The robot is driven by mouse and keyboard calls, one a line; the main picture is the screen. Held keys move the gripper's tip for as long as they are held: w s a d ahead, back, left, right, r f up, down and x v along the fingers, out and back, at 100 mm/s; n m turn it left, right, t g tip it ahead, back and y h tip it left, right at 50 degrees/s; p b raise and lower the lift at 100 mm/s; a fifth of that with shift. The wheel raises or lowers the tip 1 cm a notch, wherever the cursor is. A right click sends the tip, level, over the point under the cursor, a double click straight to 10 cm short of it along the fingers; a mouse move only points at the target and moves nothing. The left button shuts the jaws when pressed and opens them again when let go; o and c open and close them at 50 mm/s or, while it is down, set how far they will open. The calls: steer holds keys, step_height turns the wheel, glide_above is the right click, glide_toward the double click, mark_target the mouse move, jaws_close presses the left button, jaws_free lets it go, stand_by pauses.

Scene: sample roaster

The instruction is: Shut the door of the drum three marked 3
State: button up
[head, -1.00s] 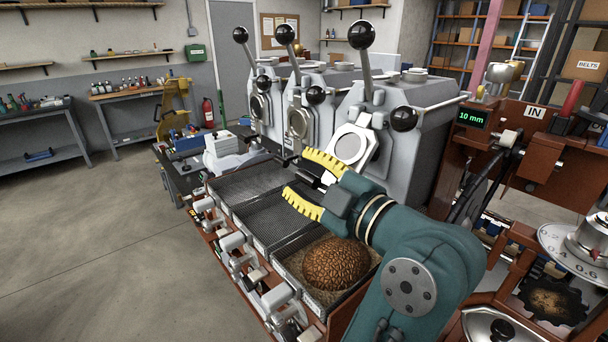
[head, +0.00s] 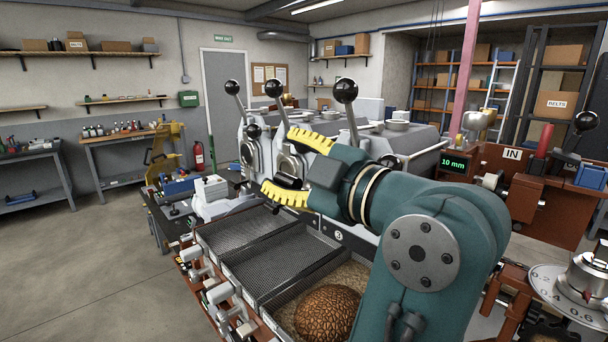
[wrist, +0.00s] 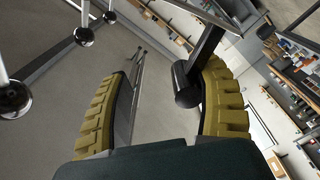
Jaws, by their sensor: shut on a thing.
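Drum three stands nearest in the row of grey roaster drums; its tall lever ends in a black ball (head: 346,92). The marker 3 (head: 338,235) shows below it in the head view. Its door is hidden behind my arm there, so I cannot tell how far open it is. My gripper (head: 287,168), with yellow ribbed fingers, is in front of the drums. My gripper is shut on this handle.
Mesh trays lie below the drums; the nearest tray (head: 262,313) holds a brown patterned mound (head: 326,312). Drum two's round door (head: 290,165) is behind my fingers. Black ball knobs (wrist: 85,37) show at the left of the wrist view. Open floor (head: 90,265) lies left.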

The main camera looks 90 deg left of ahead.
steer(key=shift+w+f, duration=0.1)
steer(key=shift+w, duration=0.25)
steer(key=p+v, duration=0.4)
steer(key=v, duration=1.4)
steer(key=shift+d, duration=0.3)
stand_by(0.3)
steer(key=shift+c, duration=0.2)
